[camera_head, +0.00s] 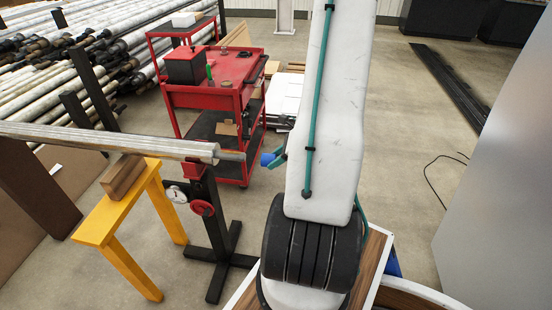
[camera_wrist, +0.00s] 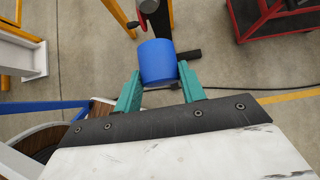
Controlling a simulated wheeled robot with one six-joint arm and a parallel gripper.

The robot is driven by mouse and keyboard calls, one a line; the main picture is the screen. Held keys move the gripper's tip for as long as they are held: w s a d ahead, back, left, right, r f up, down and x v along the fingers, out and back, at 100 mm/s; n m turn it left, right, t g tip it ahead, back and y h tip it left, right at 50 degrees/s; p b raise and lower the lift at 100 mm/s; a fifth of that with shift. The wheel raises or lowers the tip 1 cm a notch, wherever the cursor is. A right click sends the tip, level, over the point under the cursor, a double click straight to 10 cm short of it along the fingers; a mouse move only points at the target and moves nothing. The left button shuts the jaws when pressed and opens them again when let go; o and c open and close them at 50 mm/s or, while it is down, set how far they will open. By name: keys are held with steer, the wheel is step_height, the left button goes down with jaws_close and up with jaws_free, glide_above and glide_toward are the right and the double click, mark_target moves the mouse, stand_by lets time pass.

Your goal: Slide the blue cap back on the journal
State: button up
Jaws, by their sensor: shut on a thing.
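The blue cap (camera_wrist: 158,62) is a short cylinder held between the teal fingers of my gripper (camera_wrist: 158,72). In the head view the blue cap (camera_head: 267,159) shows at the left side of my arm, and most of my gripper (camera_head: 280,153) is hidden behind the arm. The journal (camera_head: 231,155) is the narrower stub at the right end of a long metal pipe (camera_head: 110,138). It is bare and points towards the cap, with a gap between them. The journal cannot be made out clearly in the wrist view.
A yellow stand (camera_head: 115,205) with a wooden block (camera_head: 122,177) and a black stand (camera_head: 214,225) with red knobs bear the pipe. A red cart (camera_head: 225,98) stands behind. Racked pipes (camera_head: 50,90) fill the back left. Open floor lies between the cart and the stands.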

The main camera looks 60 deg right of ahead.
mark_target(245, 157)
steer(key=shift+w+a, duration=0.25)
steer(key=shift+w, duration=0.4)
steer(key=shift+w+a, duration=0.3)
steer(key=shift+w, duration=0.4)
steer(key=shift+w+a, duration=0.25)
steer(key=shift+w, duration=0.4)
steer(key=shift+w+a, duration=0.35)
steer(key=shift+w, duration=0.45)
steer(key=shift+w+a, duration=0.3)
steer(key=shift+w, duration=0.55)
steer(key=shift+w+a, duration=0.35)
steer(key=shift+w, duration=0.45)
steer(key=o, duration=1)
steer(key=shift+o, duration=0.2)
steer(key=v, duration=0.8)
steer(key=shift+a, duration=0.1)
steer(key=shift+w, duration=0.1)
